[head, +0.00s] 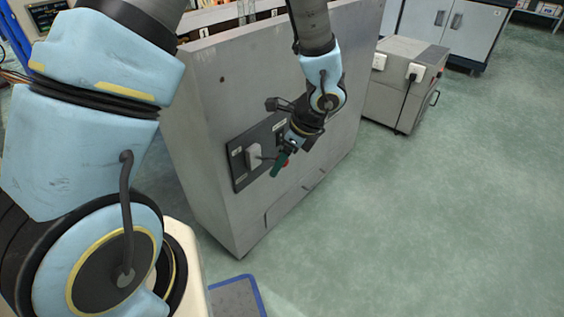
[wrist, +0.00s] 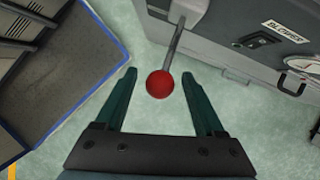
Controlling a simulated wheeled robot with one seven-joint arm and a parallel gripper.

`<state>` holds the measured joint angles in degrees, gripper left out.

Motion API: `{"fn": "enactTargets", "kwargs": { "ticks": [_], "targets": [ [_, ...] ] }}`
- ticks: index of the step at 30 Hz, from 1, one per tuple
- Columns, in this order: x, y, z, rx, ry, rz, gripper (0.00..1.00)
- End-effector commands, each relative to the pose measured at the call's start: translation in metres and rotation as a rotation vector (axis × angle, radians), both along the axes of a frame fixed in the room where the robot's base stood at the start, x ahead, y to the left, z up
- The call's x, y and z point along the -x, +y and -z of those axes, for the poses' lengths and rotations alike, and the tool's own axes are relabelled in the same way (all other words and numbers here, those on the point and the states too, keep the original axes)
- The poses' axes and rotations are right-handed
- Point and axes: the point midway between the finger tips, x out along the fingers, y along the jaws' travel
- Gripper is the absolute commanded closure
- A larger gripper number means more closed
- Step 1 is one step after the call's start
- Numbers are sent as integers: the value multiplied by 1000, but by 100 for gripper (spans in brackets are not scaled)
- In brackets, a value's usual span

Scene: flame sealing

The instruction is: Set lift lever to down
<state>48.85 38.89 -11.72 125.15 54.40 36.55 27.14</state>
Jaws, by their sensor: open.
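The lever is a grey rod (wrist: 176,40) ending in a round red knob (wrist: 160,84). In the wrist view the rod comes from a housing at the top and the knob lies between my two green fingers, with a gap on each side. My gripper (wrist: 159,75) is open around the knob and holds nothing. In the head view my gripper (head: 283,160) is at the dark control panel (head: 237,168) on the grey cabinet's face, and a little red of the knob (head: 286,163) shows beside a green finger. Most of the lever is hidden there.
The grey cabinet (head: 200,130) stands close beside my arm. A blue-edged grey mat or platform (head: 235,297) lies at the bottom. Open green floor (head: 430,210) is to the right.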

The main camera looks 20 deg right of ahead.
Motion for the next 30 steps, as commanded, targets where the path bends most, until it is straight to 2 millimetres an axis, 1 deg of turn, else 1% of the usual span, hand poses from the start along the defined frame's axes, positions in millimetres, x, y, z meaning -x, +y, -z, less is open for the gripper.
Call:
{"fn": "enactTargets", "kwargs": {
  "ticks": [8, 9, 27, 30],
  "targets": [
    [-1, 1, 2, 0, 0, -1, 29],
    [-1, 1, 2, 0, 0, -1, 31],
    [-1, 0, 1, 0, 0, -1, 99],
    [-1, 0, 1, 0, 0, -1, 100]
  ]
}}
